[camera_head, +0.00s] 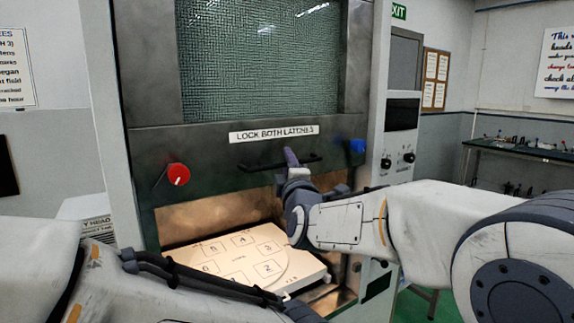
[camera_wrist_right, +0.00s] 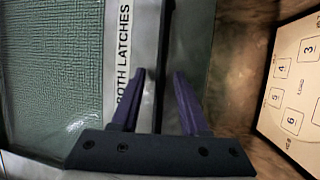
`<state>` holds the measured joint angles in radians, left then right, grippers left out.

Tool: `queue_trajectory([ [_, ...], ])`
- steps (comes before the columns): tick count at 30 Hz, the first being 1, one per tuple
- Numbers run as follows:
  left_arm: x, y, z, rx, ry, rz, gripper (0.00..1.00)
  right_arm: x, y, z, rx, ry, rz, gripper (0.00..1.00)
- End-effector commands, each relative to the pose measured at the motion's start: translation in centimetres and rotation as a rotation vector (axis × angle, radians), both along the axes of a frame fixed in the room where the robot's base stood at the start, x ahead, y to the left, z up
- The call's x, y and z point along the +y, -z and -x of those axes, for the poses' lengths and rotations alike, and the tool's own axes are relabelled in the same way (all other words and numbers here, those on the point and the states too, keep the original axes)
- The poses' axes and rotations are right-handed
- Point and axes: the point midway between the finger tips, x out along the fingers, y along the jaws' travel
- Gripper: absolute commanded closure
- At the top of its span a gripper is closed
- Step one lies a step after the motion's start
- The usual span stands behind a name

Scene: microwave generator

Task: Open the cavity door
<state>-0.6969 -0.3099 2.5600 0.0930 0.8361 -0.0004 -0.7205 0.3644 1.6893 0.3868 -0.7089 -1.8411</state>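The cavity door (camera_head: 210,150) is a dark metal panel with a green mesh window (camera_head: 260,60) and a "LOCK BOTH LATCHES" label. Below its lower edge the copper-coloured cavity shows. A black bar handle (camera_head: 255,167) crosses the door below the label. A red latch knob (camera_head: 178,174) is at left and a blue one (camera_head: 357,146) at right. My right gripper (camera_head: 290,155) is at the handle. In the right wrist view its purple fingers (camera_wrist_right: 160,75) are apart, with the dark handle bar (camera_wrist_right: 159,110) between them; contact is unclear. My left arm shows at lower left, its fingers out of sight.
A pale numbered plate (camera_head: 215,258) lies in the cavity below the door and shows at the right of the wrist view (camera_wrist_right: 300,90). A control panel with knobs (camera_head: 398,160) is right of the door. A bench (camera_head: 520,150) stands far right.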

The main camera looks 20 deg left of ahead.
Motion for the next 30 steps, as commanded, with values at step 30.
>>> queue_trajectory([
  [30,0.0,3.2,0.0,0.000,0.000,0.000,0.50,-4.6,1.9,9.2,0.000,-0.001,0.000,0.55],
])
